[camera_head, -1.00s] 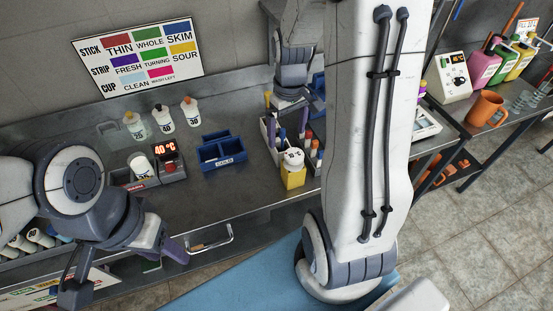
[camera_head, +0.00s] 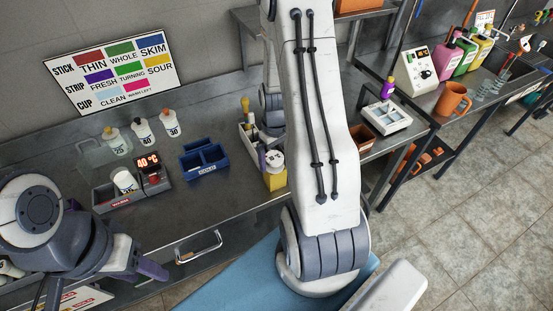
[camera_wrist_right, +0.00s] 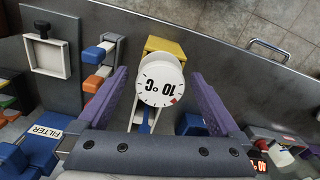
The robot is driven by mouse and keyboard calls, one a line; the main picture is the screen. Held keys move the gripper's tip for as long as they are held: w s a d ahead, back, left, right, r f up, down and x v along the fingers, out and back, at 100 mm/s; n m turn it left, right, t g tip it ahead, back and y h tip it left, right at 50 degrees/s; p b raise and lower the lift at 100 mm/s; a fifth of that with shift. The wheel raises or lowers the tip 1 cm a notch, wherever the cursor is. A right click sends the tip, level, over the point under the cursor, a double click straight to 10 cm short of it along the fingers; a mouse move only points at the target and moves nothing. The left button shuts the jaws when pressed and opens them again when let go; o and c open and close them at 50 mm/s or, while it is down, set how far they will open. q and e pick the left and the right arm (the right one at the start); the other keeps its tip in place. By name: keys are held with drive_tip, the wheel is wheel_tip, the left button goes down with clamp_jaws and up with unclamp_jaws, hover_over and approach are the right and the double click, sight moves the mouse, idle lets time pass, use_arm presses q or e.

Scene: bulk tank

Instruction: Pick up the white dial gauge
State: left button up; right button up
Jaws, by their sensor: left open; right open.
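The white dial gauge (camera_head: 274,159) sits at the yellow block (camera_head: 275,181) on the steel bench in the head view. In the right wrist view the round gauge (camera_wrist_right: 160,84) shows its face, marked 10 °C with a red patch, in front of the yellow block (camera_wrist_right: 166,46). My right gripper (camera_wrist_right: 160,75) is open, with one purple finger on each side of the gauge. Contact cannot be told. In the head view my right arm hides most of that gripper. My left gripper (camera_head: 148,270) is at the lower left, away from the gauge, with a purple finger showing.
A holder with colored-handled tools (camera_head: 247,143) stands beside the gauge. A blue divided bin (camera_head: 204,160) and a 40 °C heater box (camera_head: 150,172) are further left.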

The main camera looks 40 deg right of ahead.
drive_tip(key=shift+f, duration=0.65)
drive_tip(key=c, duration=1.3)
drive_tip(key=shift+r, duration=0.15)
